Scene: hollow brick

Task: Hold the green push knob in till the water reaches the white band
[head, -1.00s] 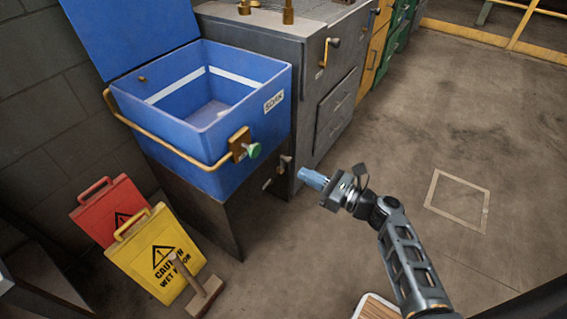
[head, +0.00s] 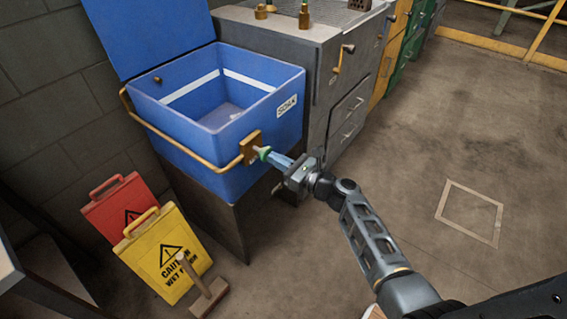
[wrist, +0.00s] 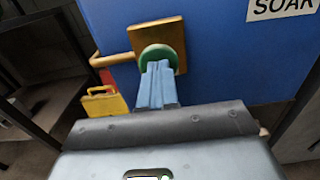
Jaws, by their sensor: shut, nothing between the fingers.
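The blue soak tank (head: 240,143) stands open at the left, with its lid raised. The white band (head: 190,87) runs around its inner walls. Deep inside I see a paler floor patch; I cannot tell whether water covers it. The green push knob (head: 264,152) is on a brown plate (head: 250,146) on the tank's front. My gripper (head: 270,157) is shut with nothing held, its blue fingertips at the knob's face. In the wrist view the fingers overlap the lower part of the knob (wrist: 158,53); I cannot tell contact or how far it is pressed.
A brass pipe (head: 185,150) wraps the tank. Red (head: 118,207) and yellow (head: 165,255) caution signs and a wooden block with a handle (head: 205,297) stand on the floor at lower left. A grey cabinet (head: 325,90) adjoins the tank. The floor at right is clear.

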